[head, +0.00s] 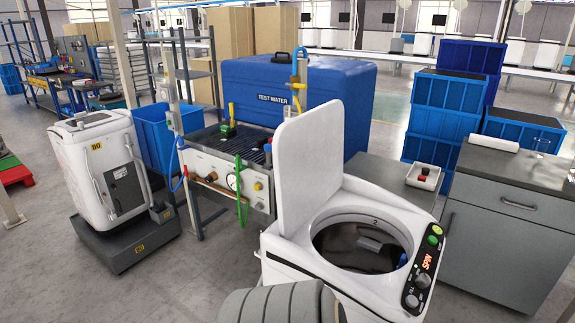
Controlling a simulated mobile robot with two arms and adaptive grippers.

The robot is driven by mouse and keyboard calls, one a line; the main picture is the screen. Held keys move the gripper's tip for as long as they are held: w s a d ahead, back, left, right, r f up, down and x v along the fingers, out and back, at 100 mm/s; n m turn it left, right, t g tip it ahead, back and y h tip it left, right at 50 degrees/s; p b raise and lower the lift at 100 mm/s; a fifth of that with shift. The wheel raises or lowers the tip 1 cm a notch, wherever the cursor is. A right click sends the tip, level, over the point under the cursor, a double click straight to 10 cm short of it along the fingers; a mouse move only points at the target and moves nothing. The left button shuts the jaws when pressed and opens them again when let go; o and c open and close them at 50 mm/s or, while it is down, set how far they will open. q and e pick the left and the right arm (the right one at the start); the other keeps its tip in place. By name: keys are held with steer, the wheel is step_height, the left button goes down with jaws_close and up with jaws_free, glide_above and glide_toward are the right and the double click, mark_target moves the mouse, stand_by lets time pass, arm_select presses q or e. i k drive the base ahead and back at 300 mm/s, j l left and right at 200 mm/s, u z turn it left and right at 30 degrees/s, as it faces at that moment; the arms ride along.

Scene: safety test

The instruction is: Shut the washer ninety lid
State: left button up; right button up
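A white top-loading washer (302,255) stands at the lower centre right. Its lid (308,152) is open and stands nearly upright at the back left of the opening. The round drum opening (362,240) shows dark contents inside, with a little blue; I cannot tell what they are. The control panel (424,264) on its right has knobs, a green button and a lit red "SPIN" display. Neither gripper is in view.
A white unit (88,170) with a small yellow number label stands on a dark base at left. A test bench (210,165) with pipes and a gauge and a blue "TEST WATER" tank (345,100) are behind the lid. Grey cabinets (500,240) stand close on the right. Floor at left front is clear.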

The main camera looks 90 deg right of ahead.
mark_target(307, 149)
steer(key=i+l+z, duration=0.1)
steer(key=i+z, duration=0.15)
steer(key=z, duration=0.2)
steer(key=i+z, duration=0.25)
steer(key=z, duration=0.2)
steer(key=i+j+z, duration=0.1)
steer(key=i+z, duration=0.15)
steer(key=z, duration=0.2)
steer(key=i+j+z, duration=0.15)
steer(key=z, duration=0.3)
steer(key=i+j+z, duration=0.25)
steer(key=z, duration=0.2)
steer(key=i+z, duration=0.2)
steer(key=z, duration=0.25)
steer(key=i+j+z, duration=0.1)
steer(key=z, duration=0.3)
steer(key=i+j+z, duration=0.15)
steer(key=z, duration=0.3)
steer(key=i+j+z, duration=0.2)
steer(key=z, duration=0.25)
steer(key=i+j+z, duration=0.1)
steer(key=j+z, duration=0.15)
steer(key=z, duration=0.2)
